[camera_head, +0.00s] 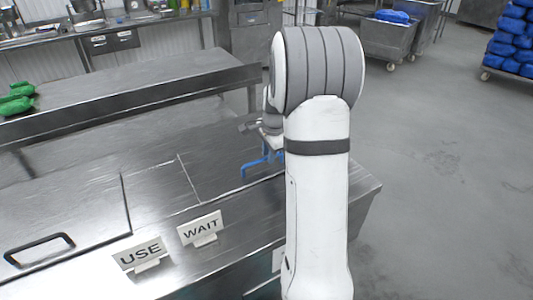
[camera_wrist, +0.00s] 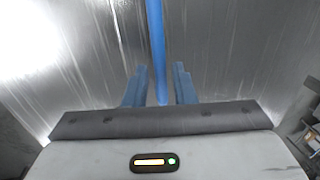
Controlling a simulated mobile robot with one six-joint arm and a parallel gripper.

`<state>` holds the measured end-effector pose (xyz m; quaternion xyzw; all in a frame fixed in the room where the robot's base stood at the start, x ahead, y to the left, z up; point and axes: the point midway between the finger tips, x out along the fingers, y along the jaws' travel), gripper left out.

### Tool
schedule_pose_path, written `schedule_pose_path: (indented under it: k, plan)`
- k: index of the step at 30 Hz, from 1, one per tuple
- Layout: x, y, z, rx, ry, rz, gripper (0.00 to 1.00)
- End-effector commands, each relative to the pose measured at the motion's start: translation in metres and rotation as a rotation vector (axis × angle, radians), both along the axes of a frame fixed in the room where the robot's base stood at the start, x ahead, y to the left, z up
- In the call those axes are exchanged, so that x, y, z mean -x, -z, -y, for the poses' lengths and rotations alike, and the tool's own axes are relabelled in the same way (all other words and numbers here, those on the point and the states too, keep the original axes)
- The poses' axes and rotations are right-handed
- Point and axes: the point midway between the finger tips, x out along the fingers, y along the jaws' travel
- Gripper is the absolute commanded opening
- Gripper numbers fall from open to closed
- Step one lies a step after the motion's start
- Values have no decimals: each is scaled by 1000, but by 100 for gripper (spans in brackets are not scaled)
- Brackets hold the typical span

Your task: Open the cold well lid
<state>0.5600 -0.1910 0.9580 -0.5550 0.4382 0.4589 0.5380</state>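A blue bar handle (camera_head: 250,170) stands on the steel counter's right part, partly hidden behind my arm. The flat steel panel (camera_head: 215,150) beside it lies level with the counter, and I take it for the cold well lid. In the wrist view the blue handle (camera_wrist: 156,35) runs down between the two blue fingers of my gripper (camera_wrist: 160,72). The fingers are apart, one on each side of the bar, with a narrow gap visible to the right finger. I cannot tell whether the left finger touches. In the head view the fingers are mostly hidden by my arm.
A black handle (camera_head: 40,248) sits on another steel panel at the left. A USE sign (camera_head: 141,253) and a WAIT sign (camera_head: 201,228) stand along the counter's front. Green bags (camera_head: 17,100) lie on the bench behind. The floor (camera_head: 440,180) at the right is clear.

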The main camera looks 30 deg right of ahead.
Motion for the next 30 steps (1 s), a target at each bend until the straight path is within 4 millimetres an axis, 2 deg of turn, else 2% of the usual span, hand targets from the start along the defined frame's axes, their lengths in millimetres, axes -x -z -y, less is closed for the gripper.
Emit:
schedule_pose_path:
  k: [1, 9, 18, 19, 22, 30]
  plan:
    - [0, 0, 0, 0, 0, 0, 20]
    - [0, 0, 0, 0, 1, 0, 0]
    - [1, 0, 1, 0, 1, -1, 0]
    - [1, -1, -16, 0, -3, -1, 0]
    - [0, -1, -3, -1, 3, -3, 0]
    - [-12, -12, -1, 2, -4, -34, 0]
